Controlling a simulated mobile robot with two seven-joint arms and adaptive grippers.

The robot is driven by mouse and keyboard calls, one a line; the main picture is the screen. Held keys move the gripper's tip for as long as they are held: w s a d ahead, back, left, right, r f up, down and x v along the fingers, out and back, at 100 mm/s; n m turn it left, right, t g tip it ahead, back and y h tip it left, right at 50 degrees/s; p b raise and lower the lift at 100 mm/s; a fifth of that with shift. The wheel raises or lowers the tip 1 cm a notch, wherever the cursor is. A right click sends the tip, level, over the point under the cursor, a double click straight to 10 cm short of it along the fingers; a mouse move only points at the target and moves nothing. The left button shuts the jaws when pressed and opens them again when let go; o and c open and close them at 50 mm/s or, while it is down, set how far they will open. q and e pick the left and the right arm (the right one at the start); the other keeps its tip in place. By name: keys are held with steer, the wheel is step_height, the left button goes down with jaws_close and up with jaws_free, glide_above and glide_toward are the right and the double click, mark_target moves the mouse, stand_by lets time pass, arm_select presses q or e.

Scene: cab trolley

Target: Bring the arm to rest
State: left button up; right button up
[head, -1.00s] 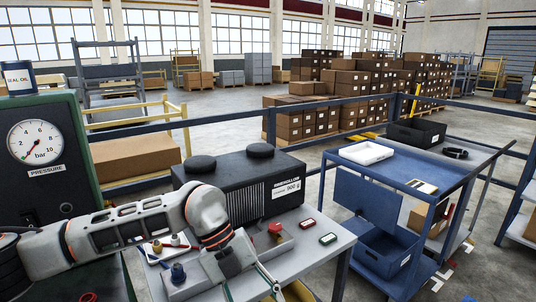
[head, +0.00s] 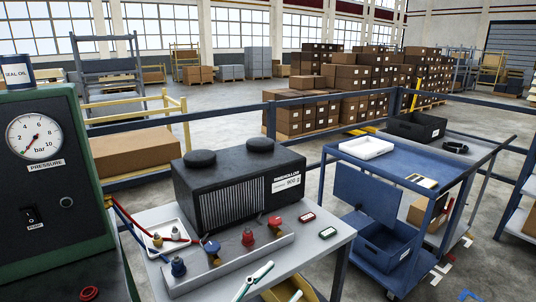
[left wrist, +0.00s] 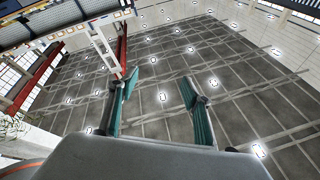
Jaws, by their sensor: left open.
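My left gripper (left wrist: 159,80) shows in the left wrist view, with its two teal fingers spread apart. Nothing is between them; behind them are the ceiling and its lamps, so the gripper points upward. In the head view my left arm no longer crosses the bench. Slim green-and-white pieces (head: 262,271) show at the bottom edge there; I cannot tell whether they are gripper fingers or a tool.
The bench (head: 325,236) carries a black compressor box (head: 232,200) and a grey valve strip (head: 215,268) with fittings and hoses. A pressure-gauge panel (head: 75,185) stands left.

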arm_select(q)
steer(key=s+a+f+n+t+y, duration=0.1)
steer(key=a+f+n+y, duration=0.35)
steer(key=f, duration=0.35)
steer(key=s+a+f+n+y, duration=0.1)
steer(key=a+f+n+y, duration=0.25)
steer(key=a+f, duration=0.3)
steer(key=s+a+f+n+g+y, duration=0.1)
steer(key=s+a+f+g+y, duration=0.1)
steer(key=s+a+f, duration=0.3)
steer(key=s+a+f+n+g+y, duration=0.1)
steer(key=s+a+f, duration=0.5)
steer(key=f, duration=0.6)
steer(key=s+g+y, duration=0.1)
steer(key=s+y, duration=0.1)
steer(key=shift+g+y, duration=0.3)
steer(key=shift+y, duration=0.1)
steer(key=shift+a, duration=0.1)
